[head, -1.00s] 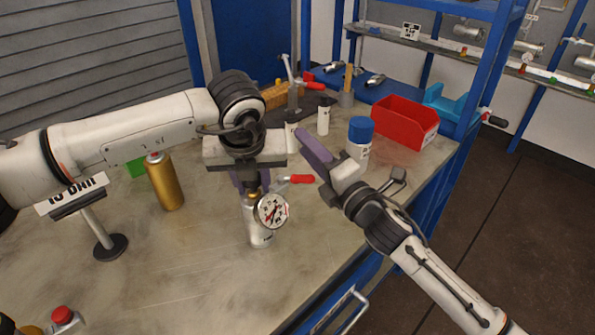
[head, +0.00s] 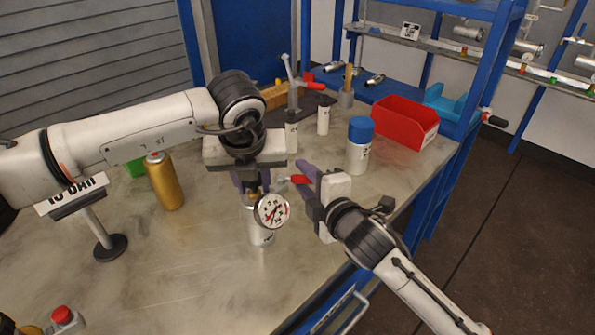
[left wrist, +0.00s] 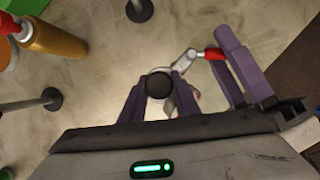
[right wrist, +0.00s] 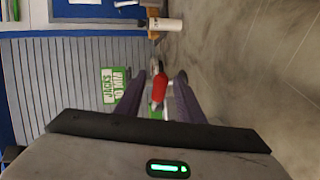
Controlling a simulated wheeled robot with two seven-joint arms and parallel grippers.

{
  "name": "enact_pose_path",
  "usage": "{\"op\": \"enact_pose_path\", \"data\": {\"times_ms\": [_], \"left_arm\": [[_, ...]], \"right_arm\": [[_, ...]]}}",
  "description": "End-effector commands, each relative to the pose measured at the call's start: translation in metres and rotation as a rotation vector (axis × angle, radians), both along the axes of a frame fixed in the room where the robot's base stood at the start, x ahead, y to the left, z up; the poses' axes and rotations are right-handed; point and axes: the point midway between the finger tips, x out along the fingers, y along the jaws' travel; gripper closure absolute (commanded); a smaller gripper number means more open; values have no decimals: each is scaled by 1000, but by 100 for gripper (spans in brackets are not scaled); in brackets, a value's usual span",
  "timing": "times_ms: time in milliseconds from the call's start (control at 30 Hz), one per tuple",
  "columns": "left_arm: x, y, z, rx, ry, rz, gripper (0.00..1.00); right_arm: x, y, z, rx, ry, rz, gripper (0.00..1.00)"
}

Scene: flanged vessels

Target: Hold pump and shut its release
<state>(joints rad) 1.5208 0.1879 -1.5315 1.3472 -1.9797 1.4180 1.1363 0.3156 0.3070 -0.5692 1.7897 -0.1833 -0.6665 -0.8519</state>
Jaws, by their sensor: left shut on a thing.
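The pump is a silver cylinder (head: 262,238) with a round white pressure gauge (head: 271,211) on its front, upright on the bench. My left gripper (head: 251,188) is shut on its upper part from above. In the left wrist view the pump's dark round top (left wrist: 159,85) sits between the fingers. The release lever has a red grip (head: 301,179) and sticks out to the right; it also shows in the left wrist view (left wrist: 212,54). My right gripper (head: 307,187) is open, with the red grip (right wrist: 158,88) between its spread fingers in the right wrist view. Contact cannot be told.
A gold canister (head: 164,182) and a sign stand (head: 103,235) are to the left. A blue-capped white bottle (head: 359,147) stands just beyond my right gripper. A red bin (head: 405,122) is at the back right.

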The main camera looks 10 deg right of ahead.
Motion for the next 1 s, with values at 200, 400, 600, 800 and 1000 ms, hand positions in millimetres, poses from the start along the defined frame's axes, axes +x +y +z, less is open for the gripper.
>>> {"op": "enact_pose_path", "data": {"times_ms": [200,400,600,800,1000], "left_arm": [[0,-1,0,-2,-1,-1,100],[0,-1,0,-2,-1,-1,100],[0,-1,0,-2,-1,-1,100],[0,-1,0,-2,-1,-1,100],[0,-1,0,-1,-1,0,100]], "right_arm": [[28,8,-7,0,-1,1,65],[38,10,-9,0,-1,1,65],[39,11,-10,1,-1,2,65],[38,11,-10,0,-1,1,87],[38,10,-10,0,-1,1,100]]}}
